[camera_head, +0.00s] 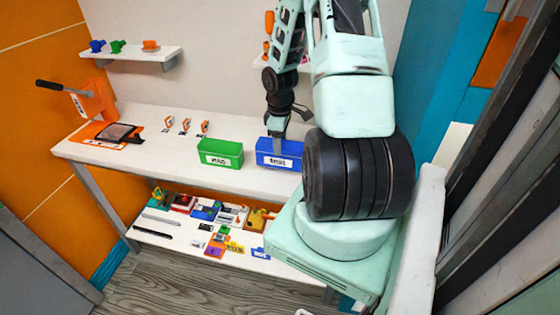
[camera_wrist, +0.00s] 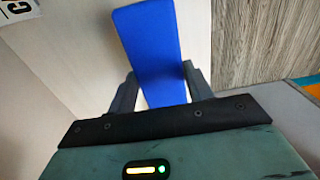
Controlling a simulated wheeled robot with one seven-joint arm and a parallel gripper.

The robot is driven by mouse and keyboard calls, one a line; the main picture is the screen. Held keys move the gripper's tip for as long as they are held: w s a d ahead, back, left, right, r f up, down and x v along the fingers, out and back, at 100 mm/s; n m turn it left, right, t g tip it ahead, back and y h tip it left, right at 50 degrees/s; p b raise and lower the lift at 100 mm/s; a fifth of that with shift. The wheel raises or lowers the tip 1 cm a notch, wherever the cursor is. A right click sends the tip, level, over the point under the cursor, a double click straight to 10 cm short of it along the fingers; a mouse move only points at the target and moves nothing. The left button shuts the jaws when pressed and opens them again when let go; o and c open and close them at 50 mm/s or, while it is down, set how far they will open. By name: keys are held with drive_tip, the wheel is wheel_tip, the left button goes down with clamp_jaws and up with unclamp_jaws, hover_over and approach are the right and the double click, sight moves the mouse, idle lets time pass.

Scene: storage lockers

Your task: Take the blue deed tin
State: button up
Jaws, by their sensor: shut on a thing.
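The blue deed tin (camera_head: 268,155) is a long blue box with a white label on its front. It is on the white bench top (camera_head: 120,157), to the right of a green box (camera_head: 220,152) of like shape. My gripper (camera_head: 277,148) comes down on it from above and is shut on it. In the wrist view the blue tin (camera_wrist: 150,50) runs away between the two dark fingers of my gripper (camera_wrist: 162,92), one on each side. My arm hides the tin's right end in the head view. I cannot tell whether the tin is lifted off the bench.
An orange press (camera_head: 97,100) with a black handle and several small orange-and-white pieces (camera_head: 185,125) stand on the bench to the left. A lower shelf (camera_head: 165,235) is crowded with small items. A wall shelf (camera_head: 130,53) holds small parts. A blue wall panel (camera_head: 425,80) stands at right.

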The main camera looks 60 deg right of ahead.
drive_tip(key=shift+r+p, duration=1.45)
drive_tip(key=shift+r, duration=0.15)
drive_tip(key=shift+s+a+b, duration=0.2)
drive_tip(key=shift+s+a, duration=0.05)
drive_tip(key=shift+a, duration=0.55)
drive_tip(key=shift+s+a+b, duration=0.15)
drive_tip(key=shift+s+a, duration=0.05)
drive_tip(key=shift+a, duration=0.6)
drive_tip(key=shift+s+a+b, duration=0.2)
drive_tip(key=shift+s+a, duration=0.05)
drive_tip(key=shift+a, duration=0.55)
